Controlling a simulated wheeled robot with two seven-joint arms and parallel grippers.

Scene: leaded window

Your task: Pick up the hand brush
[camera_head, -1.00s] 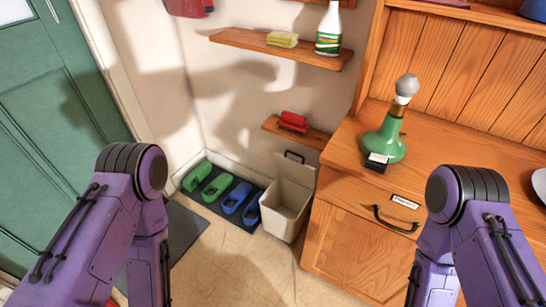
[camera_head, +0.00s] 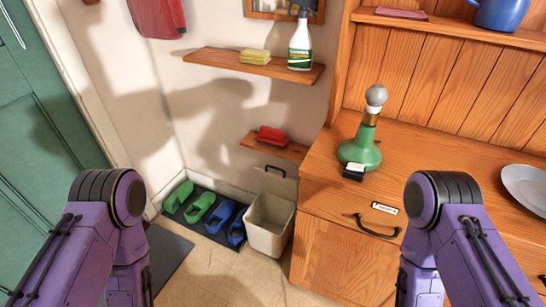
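A small red object (camera_head: 272,135), which looks like the hand brush, lies on the small lower wooden shelf (camera_head: 290,151) on the wall. It is too small for me to make out bristles. A small dark block with a pale top (camera_head: 354,172) lies on the dresser beside the green lamp base. My two purple arms show at the lower left and lower right, well apart from the red object. Both grippers are out of view below the picture.
A bin (camera_head: 269,225) stands below the small shelf, beside green and blue shoes (camera_head: 202,206) on a mat. The upper shelf (camera_head: 215,62) holds sponges and a spray bottle (camera_head: 300,45). A wooden dresser (camera_head: 440,165) with a green lamp (camera_head: 362,150) and plate (camera_head: 524,188) fills the right.

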